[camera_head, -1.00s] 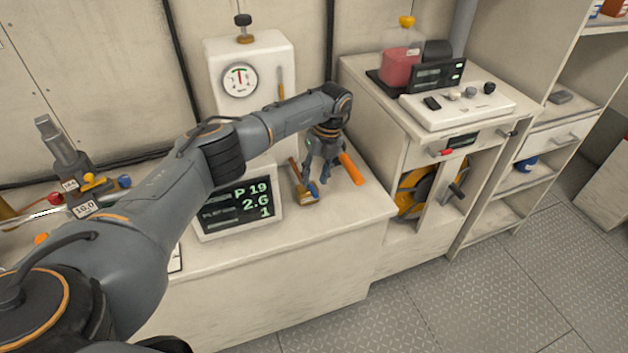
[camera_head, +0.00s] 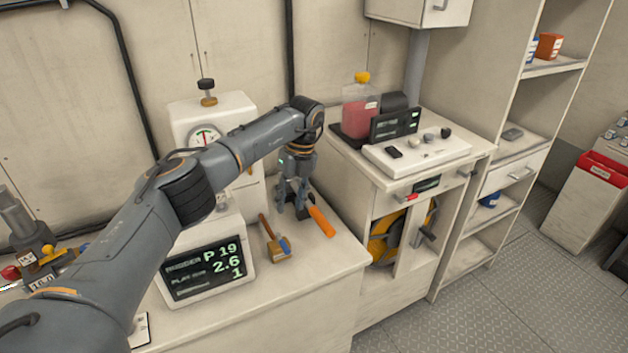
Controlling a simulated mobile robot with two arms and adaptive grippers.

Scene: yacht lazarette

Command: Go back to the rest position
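My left arm reaches in from the left across the bench. My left gripper (camera_head: 292,208) points down over the back right of the bench top (camera_head: 310,268). Its fingers look apart, with nothing visible between them. An orange-handled tool (camera_head: 321,221) lies on the bench just right of the fingers, its other end hidden behind them. My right gripper is not in view.
A display box (camera_head: 207,265) reading "P 19" stands left of the brush. A dial gauge unit (camera_head: 235,110) stands behind my forearm. A cabinet (camera_head: 385,185) with a control panel (camera_head: 416,150) stands close on the right. Grey floor (camera_head: 500,290) is open at lower right.

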